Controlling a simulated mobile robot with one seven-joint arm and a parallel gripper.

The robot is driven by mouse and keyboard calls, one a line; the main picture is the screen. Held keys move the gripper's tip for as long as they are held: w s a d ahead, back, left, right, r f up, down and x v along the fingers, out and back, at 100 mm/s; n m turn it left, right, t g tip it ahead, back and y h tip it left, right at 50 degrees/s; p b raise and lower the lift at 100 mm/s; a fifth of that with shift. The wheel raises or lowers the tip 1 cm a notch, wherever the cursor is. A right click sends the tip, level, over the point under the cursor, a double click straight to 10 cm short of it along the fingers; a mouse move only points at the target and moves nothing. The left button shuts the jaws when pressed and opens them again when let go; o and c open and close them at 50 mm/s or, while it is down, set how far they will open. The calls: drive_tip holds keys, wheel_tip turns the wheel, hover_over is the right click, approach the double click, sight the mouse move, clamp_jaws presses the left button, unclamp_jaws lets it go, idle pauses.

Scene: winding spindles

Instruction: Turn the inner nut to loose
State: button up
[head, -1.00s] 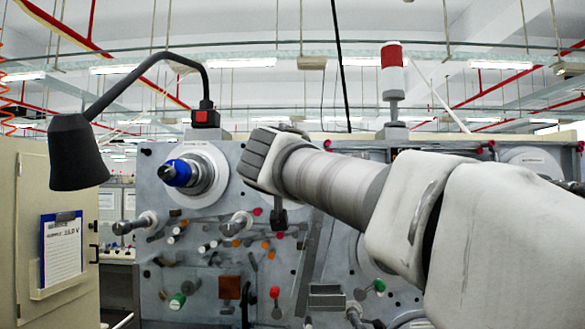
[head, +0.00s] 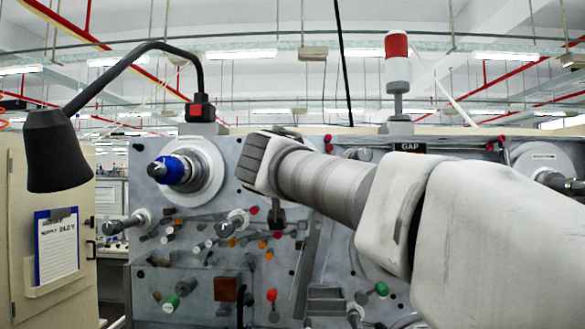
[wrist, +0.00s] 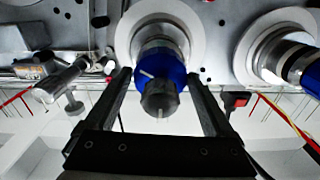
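A spindle with a blue collar (wrist: 174,65) and a dark grey nut-like end (wrist: 160,98) stands out from a white disc in the wrist view. My gripper (wrist: 158,76) is open, with one black finger on each side of this spindle; I see a gap beside the nut, and whether a finger touches the collar I cannot tell. A second blue-collared spindle (wrist: 300,67) is at the right of the wrist view. In the head view one blue-collared spindle (head: 168,170) shows at left; my arm covers the spot to its right, and my fingertips are hidden there.
The grey panel (head: 205,262) carries several knobs and rollers. A black lamp (head: 57,150) arches over its left side from a base with a red switch (head: 200,111). A signal light (head: 397,62) stands on top. A beige cabinet with a clipboard (head: 58,245) is at far left.

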drive_tip(key=c, duration=1)
drive_tip(key=shift+c, duration=0.2)
drive_tip(key=n+b, duration=0.1)
drive_tip(key=n, duration=0.2)
drive_tip(key=shift+b, duration=0.35)
drive_tip(key=n, duration=0.2)
drive_tip(key=shift+a+n+b, duration=0.1)
drive_tip(key=shift+n+b, duration=0.2)
drive_tip(key=shift+b, duration=0.1)
drive_tip(key=n, duration=0.6)
drive_tip(key=shift+a, duration=0.1)
drive_tip(key=n, duration=0.6)
drive_tip(key=shift+f+n+p, duration=0.15)
drive_tip(key=shift+n+p, duration=0.2)
drive_tip(key=shift+n, duration=0.05)
drive_tip(key=n+p, duration=0.1)
drive_tip(key=n, duration=0.4)
drive_tip(key=shift+f, duration=0.15)
drive_tip(key=shift+n, duration=0.4)
